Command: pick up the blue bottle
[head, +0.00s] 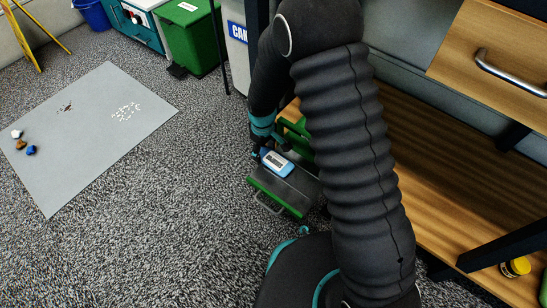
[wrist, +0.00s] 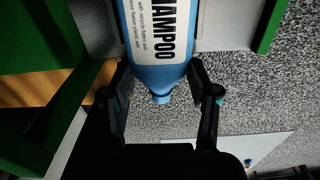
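The blue bottle (head: 284,171) has a white label and lies on the grey top of a low green-edged platform (head: 277,195). In the wrist view the bottle (wrist: 177,72) shows the word "SHAMPOO", and its cap end points toward my gripper. My gripper (wrist: 160,78) is open, with one finger on each side of the bottle's shoulder. Any contact is not clear. In the head view my gripper (head: 256,153) is at the bottle's left end, partly hidden by my arm.
A wooden bench (head: 440,185) with a drawer stands to the right, with a yellow-lidded jar (head: 514,267) by it. A green bin (head: 190,38) stands at the back. A grey mat (head: 85,140) with small objects lies left on open carpet.

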